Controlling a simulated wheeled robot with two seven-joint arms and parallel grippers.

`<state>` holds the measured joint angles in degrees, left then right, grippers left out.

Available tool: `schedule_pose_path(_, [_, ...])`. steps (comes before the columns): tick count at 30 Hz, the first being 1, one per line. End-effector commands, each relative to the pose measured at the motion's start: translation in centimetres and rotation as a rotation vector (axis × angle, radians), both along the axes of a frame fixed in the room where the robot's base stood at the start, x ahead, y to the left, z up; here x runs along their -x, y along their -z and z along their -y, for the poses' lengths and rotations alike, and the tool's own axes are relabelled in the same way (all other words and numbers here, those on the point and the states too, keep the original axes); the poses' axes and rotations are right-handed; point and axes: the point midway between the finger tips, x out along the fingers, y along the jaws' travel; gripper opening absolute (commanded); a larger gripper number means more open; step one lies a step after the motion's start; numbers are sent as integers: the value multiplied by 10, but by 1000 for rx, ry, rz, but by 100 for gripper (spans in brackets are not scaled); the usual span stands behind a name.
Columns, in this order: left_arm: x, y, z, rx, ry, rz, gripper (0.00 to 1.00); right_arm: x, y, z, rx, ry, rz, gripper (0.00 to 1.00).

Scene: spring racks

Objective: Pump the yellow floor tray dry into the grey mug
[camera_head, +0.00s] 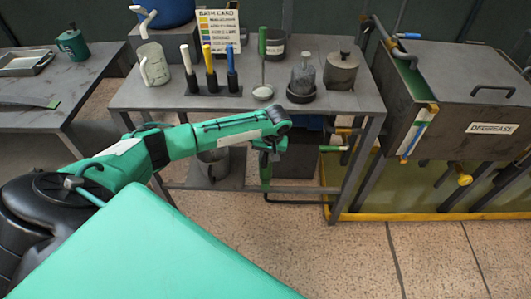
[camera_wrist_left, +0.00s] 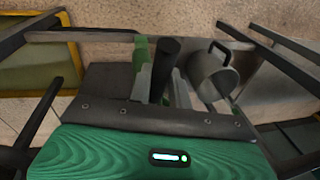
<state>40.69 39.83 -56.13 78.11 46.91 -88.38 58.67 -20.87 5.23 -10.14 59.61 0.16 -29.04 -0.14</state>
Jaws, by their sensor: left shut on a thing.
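The yellow floor tray (camera_head: 430,216) lies under the degrease tank at right, its yellow rim around an olive interior. Its edge also shows at the left of the left wrist view (camera_wrist_left: 72,52). The grey mug (camera_head: 214,165) stands on the low shelf under the middle bench, partly behind my left arm. In the left wrist view the mug (camera_wrist_left: 212,78) is just right of the fingers. A green upright pump (camera_head: 265,172) stands beside it, with a black hose running toward the tray. My left gripper (camera_head: 268,148) is shut on the pump's dark handle (camera_wrist_left: 165,62). My right gripper is not shown.
The degrease tank (camera_head: 450,95) stands at right. A second table (camera_head: 60,95) is at left. Open tiled floor (camera_head: 350,260) lies in front.

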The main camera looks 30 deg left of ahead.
Motion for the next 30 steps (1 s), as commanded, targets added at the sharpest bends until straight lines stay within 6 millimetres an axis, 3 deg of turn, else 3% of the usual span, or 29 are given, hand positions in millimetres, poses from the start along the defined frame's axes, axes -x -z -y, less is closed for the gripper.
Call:
schedule_pose_path(3, [3,1,2,-16,0,25,0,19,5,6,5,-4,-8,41])
schedule_pose_path(20, [11,35,7,-147,1,235,0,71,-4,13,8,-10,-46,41])
schedule_pose_path(25, [11,54,7,-211,-1,344,0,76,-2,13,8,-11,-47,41])
schedule_pose_path(30, [10,69,6,-266,-1,434,0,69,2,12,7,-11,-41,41])
